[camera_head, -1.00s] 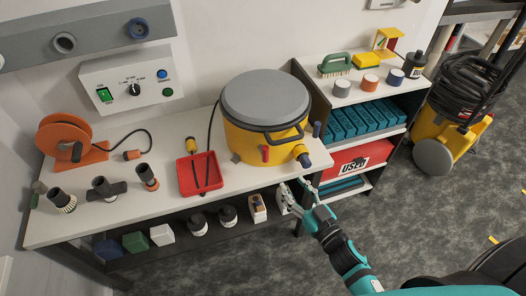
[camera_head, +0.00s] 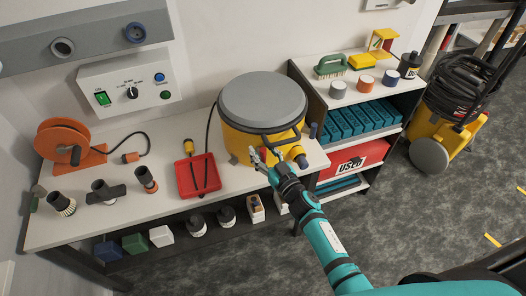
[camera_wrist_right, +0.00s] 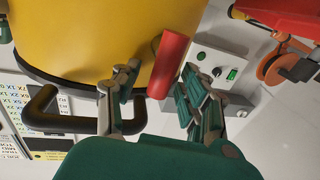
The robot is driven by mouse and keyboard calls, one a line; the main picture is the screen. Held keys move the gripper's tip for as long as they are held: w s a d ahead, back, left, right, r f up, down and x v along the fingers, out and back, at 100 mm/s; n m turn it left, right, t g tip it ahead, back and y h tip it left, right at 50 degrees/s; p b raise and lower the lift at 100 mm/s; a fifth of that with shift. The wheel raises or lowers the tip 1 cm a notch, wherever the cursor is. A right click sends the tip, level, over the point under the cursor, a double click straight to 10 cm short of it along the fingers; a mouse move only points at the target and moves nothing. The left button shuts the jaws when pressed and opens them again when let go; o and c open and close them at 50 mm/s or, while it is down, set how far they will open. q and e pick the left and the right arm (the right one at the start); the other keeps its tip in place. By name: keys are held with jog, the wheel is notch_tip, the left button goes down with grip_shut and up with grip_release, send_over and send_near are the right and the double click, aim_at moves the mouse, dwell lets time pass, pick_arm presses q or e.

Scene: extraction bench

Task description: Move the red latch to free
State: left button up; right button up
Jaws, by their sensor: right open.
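The yellow canister (camera_head: 238,143) with its grey lid (camera_head: 262,98) stands on the bench at the right end. The red latch (camera_wrist_right: 168,65) is a short red bar on the yellow wall, slightly tilted in the right wrist view. My right gripper (camera_head: 259,158) is at the canister's front and largely hides the latch in the head view. In the right wrist view the right gripper (camera_wrist_right: 158,88) is open, with one finger to each side of the latch. The latch's end shows between the fingers; I cannot tell whether they touch it. My left gripper is not in view.
A black handle (camera_wrist_right: 45,112) loops out beside the left finger in the wrist view. A red tray (camera_head: 198,177) lies left of the canister. A shelf unit (camera_head: 318,112) stands to the right. A control box (camera_head: 128,82) hangs on the wall.

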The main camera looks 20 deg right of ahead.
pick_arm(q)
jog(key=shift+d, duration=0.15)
pick_arm(e)
jog(key=shift+c, duration=1.2)
grip_shut()
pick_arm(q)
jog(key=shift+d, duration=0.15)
